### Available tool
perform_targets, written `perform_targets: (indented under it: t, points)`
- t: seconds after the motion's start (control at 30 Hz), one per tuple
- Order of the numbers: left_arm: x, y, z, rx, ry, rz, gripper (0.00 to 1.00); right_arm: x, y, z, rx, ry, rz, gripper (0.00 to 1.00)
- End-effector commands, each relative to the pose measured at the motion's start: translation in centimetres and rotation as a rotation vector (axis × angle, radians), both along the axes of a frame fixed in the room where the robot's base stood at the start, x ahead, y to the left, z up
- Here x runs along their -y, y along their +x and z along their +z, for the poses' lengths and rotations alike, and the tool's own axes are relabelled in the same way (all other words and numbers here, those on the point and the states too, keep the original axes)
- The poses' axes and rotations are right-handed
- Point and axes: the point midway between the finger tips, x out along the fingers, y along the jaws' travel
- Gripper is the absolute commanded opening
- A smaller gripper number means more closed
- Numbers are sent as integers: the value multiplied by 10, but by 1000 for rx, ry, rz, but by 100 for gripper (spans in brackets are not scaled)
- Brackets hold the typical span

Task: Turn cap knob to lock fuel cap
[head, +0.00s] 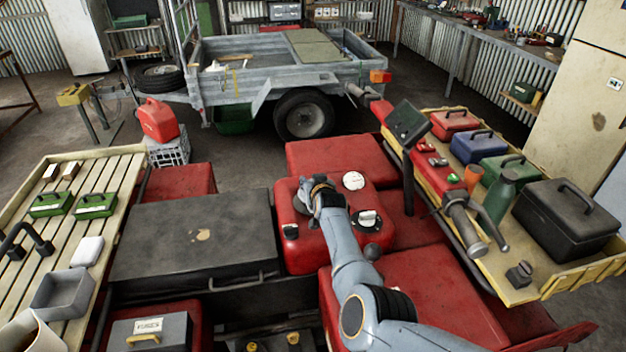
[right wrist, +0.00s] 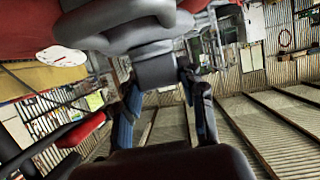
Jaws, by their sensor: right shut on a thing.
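My right gripper (head: 312,192) is at the left side of the red tank panel (head: 345,250) in the head view, at the fuel cap. In the right wrist view its two fingers (right wrist: 160,82) are closed on the grey block-like cap knob (right wrist: 155,70), one finger on each side. The knob sticks out from a larger rounded grey cap body (right wrist: 120,25). In the head view the gripper and arm cover most of the cap, so the knob's angle cannot be read there. My left gripper is not in view.
A white round disc (head: 353,180) and a dark knob with a white top (head: 367,218) sit close right of my gripper. A black case (head: 195,235) lies to the left. A wooden tray (head: 540,275) with toolboxes is at the right. A trailer (head: 280,65) stands behind.

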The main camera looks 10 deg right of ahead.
Motion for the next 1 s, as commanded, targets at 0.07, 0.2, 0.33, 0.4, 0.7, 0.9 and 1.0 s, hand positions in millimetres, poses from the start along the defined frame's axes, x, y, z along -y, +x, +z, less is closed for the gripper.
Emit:
perform_targets:
  t: [0.07,0.2,0.33,0.4,0.7,0.9,1.0]
  points:
    - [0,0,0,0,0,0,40,0,0,-1,-1,1,-1,8]
    - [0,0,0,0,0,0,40,0,0,-1,-2,0,-2,8]
    - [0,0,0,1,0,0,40,0,0,-1,-2,0,-2,8]
    - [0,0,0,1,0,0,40,0,0,-1,-2,0,-2,44]
    - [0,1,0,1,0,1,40,0,0,-1,-1,0,-2,64]
    - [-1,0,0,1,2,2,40,0,0,5,1,0,-2,64]
    - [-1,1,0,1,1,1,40,0,0,17,3,0,-3,64]
